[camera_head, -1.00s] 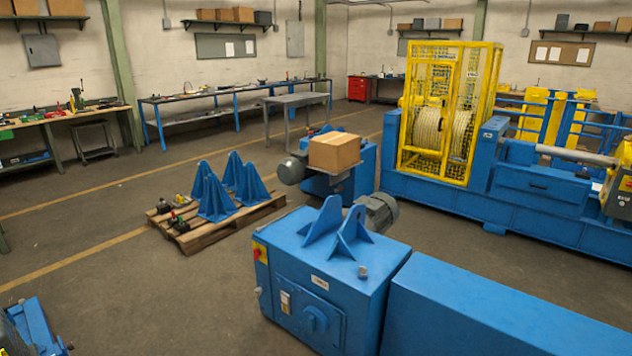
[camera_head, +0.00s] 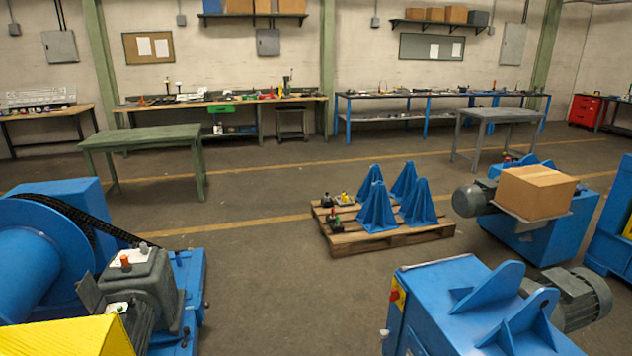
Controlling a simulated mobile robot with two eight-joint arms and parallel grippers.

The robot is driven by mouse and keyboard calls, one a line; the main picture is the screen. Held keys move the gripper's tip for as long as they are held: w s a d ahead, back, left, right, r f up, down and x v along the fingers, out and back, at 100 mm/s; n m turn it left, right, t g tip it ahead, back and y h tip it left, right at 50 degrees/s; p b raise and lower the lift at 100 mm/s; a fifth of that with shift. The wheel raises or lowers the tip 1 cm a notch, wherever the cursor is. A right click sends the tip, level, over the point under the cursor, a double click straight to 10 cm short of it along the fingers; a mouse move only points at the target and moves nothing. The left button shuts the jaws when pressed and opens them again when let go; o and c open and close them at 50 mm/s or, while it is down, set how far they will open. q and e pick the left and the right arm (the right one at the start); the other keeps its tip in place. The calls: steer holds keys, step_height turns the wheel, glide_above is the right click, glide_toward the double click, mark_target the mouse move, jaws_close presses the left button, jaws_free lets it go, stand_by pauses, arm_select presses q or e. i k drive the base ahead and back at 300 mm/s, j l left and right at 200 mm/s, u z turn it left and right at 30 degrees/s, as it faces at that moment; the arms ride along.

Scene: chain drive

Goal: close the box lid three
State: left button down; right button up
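A closed-looking cardboard box (camera_head: 537,193) sits on a blue machine (camera_head: 545,238) at the right; its top appears flat. At the lower left, a dark grey housing (camera_head: 140,283) has a red-orange knob on top and a grey plate (camera_head: 91,297) tilted up at its left side. I cannot tell whether that plate is a lid. No box marked three can be made out. Neither of my grippers is in view.
A blue drum machine (camera_head: 30,255) with a black chain stands at the left. A pallet (camera_head: 385,238) with several blue brackets is mid-floor. A blue cabinet (camera_head: 455,315) stands at the lower right. Open floor lies between the pallet and drum machine. A green table (camera_head: 145,137) stands behind.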

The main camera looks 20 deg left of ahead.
mark_target(89, 292)
steer(key=i+j+u, duration=0.15)
steer(key=i+u, duration=1.2)
steer(key=i, duration=0.35)
steer(key=i+u, duration=0.25)
steer(key=i, duration=0.25)
steer(key=i+l+u, duration=0.2)
steer(key=i, duration=0.3)
steer(key=i+u, duration=0.3)
steer(key=i, duration=0.15)
steer(key=i+l+u, duration=0.3)
steer(key=i+j, duration=0.1)
